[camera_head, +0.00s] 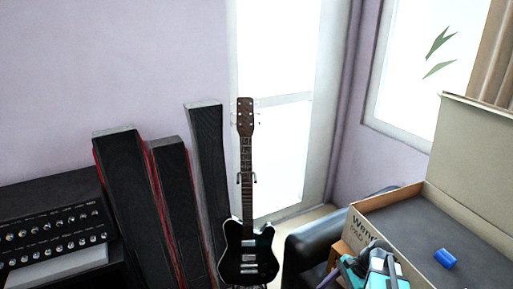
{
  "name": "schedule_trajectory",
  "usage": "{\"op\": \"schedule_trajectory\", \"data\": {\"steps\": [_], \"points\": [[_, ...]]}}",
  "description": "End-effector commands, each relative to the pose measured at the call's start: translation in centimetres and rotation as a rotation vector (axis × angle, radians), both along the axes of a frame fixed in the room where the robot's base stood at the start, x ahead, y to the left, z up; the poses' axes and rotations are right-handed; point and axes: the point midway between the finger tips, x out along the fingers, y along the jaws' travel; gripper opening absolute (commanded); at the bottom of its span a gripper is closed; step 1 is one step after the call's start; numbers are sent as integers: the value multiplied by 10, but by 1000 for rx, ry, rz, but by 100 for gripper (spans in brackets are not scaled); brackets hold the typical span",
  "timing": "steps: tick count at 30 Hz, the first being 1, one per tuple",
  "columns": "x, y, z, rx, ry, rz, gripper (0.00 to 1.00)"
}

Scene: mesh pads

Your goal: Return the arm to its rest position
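My gripper cannot be made out in the head view, so its fingers and whether it holds anything are hidden. A teal, white and dark grey shape shows at the bottom edge, in front of the box's near corner. It is cut off by the frame, and I cannot tell whether it is part of my arm.
An open cardboard box (462,140) with a dark inside holds a small blue object (446,258) at right. A black chair (310,246) is beside it. An electric guitar (248,252), tall dark panels (136,205) and a black amplifier (55,225) stand along the wall.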

Motion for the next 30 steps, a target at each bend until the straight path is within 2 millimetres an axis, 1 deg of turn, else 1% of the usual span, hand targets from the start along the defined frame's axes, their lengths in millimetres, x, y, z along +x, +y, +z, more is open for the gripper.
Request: {"op": "schedule_trajectory", "data": {"steps": [1,3,8,15,23,30], "points": [[-7,7,-10,-10,0,41,53],[-15,14,-24,-25,-7,94,53],[-34,30,-53,-57,-21,224,53],[-67,49,-94,-96,-41,432,53],[-107,65,-133,-124,-60,671,53],[-147,74,-165,-135,-74,905,53]]}}
